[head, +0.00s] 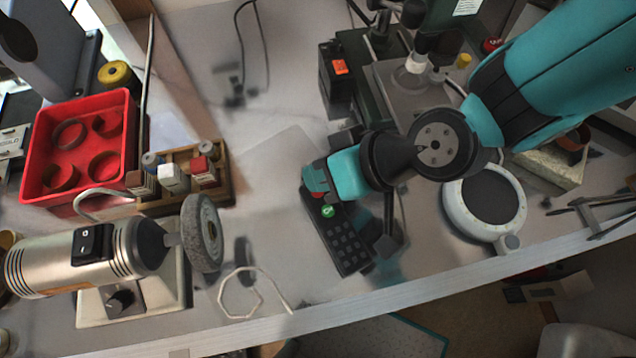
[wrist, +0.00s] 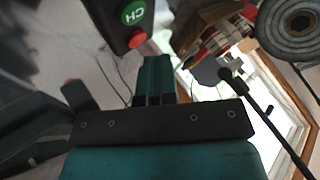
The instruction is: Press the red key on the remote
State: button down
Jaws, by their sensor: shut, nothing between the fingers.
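The dark remote (head: 346,243) lies on the bench, tilted in the picture, with a round green key (head: 327,211) near its upper end. In the wrist view the green CH key (wrist: 132,13) and the red key (wrist: 138,40) show at the top. My gripper (wrist: 154,58) is shut and empty, its teal fingers close below the red key in that view. I cannot tell whether they touch it.
A bench grinder (head: 90,255) and a red tray (head: 84,97) stand left. A wooden rack (head: 215,185) of small blocks is beside them. A round white-rimmed device (head: 453,208) lies right of the remote. The bench's front edge is just below the remote.

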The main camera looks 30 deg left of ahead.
jog(key=shift+f, duration=0.15)
dwell(0.4)
jog(key=shift+f+b, duration=0.3)
jog(key=shift+b, duration=0.2)
jog(key=shift+f, duration=0.2)
jog(key=shift+r, duration=0.1)
dwell(0.3)
jog(key=shift+r+p, duration=0.3)
jog(key=shift+r, duration=0.3)
notch_tip(320, 180, up, 6)
jog(key=p, duration=0.4)
jog(key=shift+p, duration=0.3)
dwell(1.7)
